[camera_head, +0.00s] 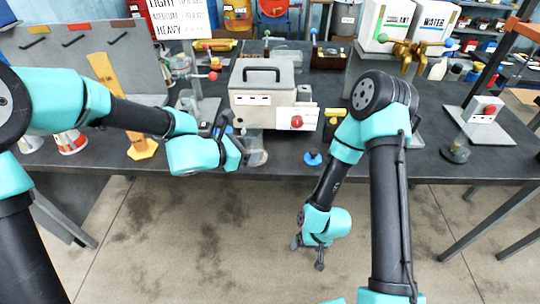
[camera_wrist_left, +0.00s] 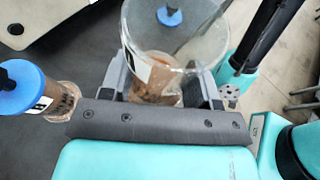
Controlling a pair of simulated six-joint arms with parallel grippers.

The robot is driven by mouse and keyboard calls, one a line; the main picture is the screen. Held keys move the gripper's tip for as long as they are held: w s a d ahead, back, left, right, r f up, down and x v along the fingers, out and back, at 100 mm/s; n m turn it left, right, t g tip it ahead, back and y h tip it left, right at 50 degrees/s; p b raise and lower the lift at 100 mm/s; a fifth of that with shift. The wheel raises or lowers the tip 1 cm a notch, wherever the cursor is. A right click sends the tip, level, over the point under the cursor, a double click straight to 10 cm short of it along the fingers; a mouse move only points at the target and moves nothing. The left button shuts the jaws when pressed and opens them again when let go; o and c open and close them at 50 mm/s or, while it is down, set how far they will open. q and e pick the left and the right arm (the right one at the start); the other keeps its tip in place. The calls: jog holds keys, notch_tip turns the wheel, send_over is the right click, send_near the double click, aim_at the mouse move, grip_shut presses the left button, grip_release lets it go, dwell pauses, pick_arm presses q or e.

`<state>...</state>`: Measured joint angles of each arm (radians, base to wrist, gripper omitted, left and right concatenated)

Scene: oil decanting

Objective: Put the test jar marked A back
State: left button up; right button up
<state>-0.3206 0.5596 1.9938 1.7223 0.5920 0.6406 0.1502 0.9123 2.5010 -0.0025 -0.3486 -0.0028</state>
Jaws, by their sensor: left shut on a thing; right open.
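My left gripper (camera_head: 243,151) is shut on a clear open-topped jar (camera_head: 257,157) at the table's front edge, below the grey machine. In the left wrist view this jar (camera_wrist_left: 160,88) sits between the fingers with brown stuff low inside; only part of its white label shows, and I cannot read its letter. A second jar (camera_wrist_left: 42,97) with a blue cap, brown contents and a marked label stands left of the gripper. A blue stopper-like piece (camera_head: 312,158) lies right of the held jar. My right gripper (camera_head: 309,255) is open and empty, hanging low in front of the table.
The grey machine (camera_head: 262,92) with a handle and red knob stands behind the held jar. A yellow stand (camera_head: 142,148) is to the left, a white-plated stand (camera_head: 483,122) to the right. Two white containers (camera_head: 388,22) stand at the back. The table (camera_head: 358,166) has bare room right of centre.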

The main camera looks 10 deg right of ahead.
pick_arm(q)
jog(key=s+d+f+n+t+y, duration=0.1)
jog(key=s+d+f+n+t, duration=0.2)
jog(key=s+d+f, duration=0.1)
jog(key=shift+s+d+f+y, duration=0.15)
jog(key=shift+s+f+y, duration=0.15)
jog(key=shift+s+f, duration=0.75)
jog(key=shift+s+r, duration=0.2)
jog(key=shift+r, duration=0.15)
send_over(272, 157)
jog(key=shift+s+f, duration=0.35)
jog(key=shift+f, duration=0.35)
jog(key=shift+w, duration=0.1)
jog(key=shift+w, duration=0.25)
jog(key=shift+f, duration=1.8)
jog(key=shift+f, duration=0.15)
jog(key=o, duration=1.3)
